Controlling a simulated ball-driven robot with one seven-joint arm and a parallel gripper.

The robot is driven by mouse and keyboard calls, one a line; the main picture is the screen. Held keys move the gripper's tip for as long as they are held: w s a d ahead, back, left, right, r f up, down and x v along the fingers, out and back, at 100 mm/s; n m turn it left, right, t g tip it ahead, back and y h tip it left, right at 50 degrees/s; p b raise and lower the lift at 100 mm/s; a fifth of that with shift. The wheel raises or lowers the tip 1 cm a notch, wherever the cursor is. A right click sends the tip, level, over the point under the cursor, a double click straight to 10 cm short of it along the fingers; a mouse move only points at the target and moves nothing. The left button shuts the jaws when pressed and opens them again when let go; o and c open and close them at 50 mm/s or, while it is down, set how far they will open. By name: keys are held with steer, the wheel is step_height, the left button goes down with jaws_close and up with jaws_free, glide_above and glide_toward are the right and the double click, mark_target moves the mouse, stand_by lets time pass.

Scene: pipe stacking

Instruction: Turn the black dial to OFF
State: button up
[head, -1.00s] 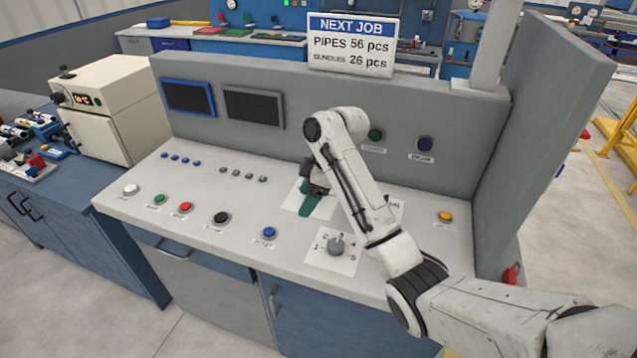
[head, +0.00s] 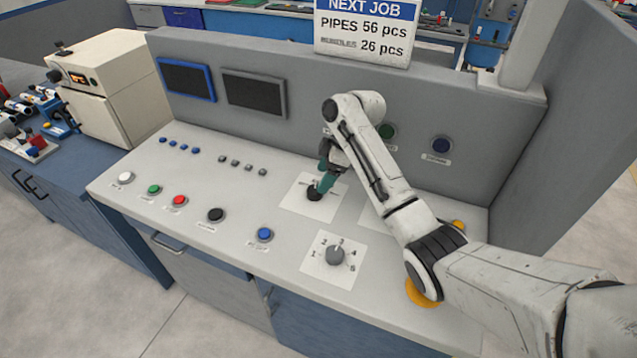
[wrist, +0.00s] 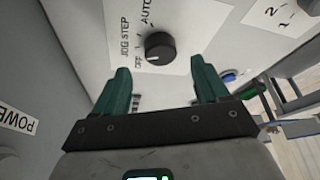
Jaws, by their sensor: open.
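The black dial (head: 314,194) sits on a white label plate on the sloping console. In the wrist view the dial (wrist: 160,46) stands beside the words OFF, JOG STEP and AUTO. A small pale mark shows on its rim, on the side near OFF; its exact setting is hard to tell. My gripper (head: 326,181) has teal fingers and is just above and right of the dial in the head view. In the wrist view my gripper (wrist: 161,76) is open and empty, with the dial ahead of the gap between the fingers, apart from both.
A grey numbered knob (head: 335,255) stands nearer the front edge. A blue button (head: 264,234) and a black button (head: 215,214) lie to its left. The upright back panel (head: 300,110) rises behind. An orange button (head: 458,225) is partly behind my arm.

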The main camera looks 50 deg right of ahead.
mark_target(317, 185)
steer(key=shift+x, duration=2.5)
steer(key=shift+c, duration=0.5)
steer(key=c, duration=1)
steer(key=shift+o, duration=0.2)
steer(key=n+b, duration=0.2)
steer(key=n+g+y+b, duration=0.1)
steer(key=n+b, duration=0.1)
steer(key=n, duration=0.1)
steer(key=shift+w+f+g, duration=0.15)
steer(key=shift+w+g, duration=0.05)
steer(key=shift+g, duration=0.1)
steer(key=shift+d+n+g+b, duration=0.1)
steer(key=shift+n+g+b, duration=0.4)
steer(key=shift+n+b, duration=0.85)
steer(key=shift+r+n, duration=0.2)
steer(key=shift+n, duration=0.05)
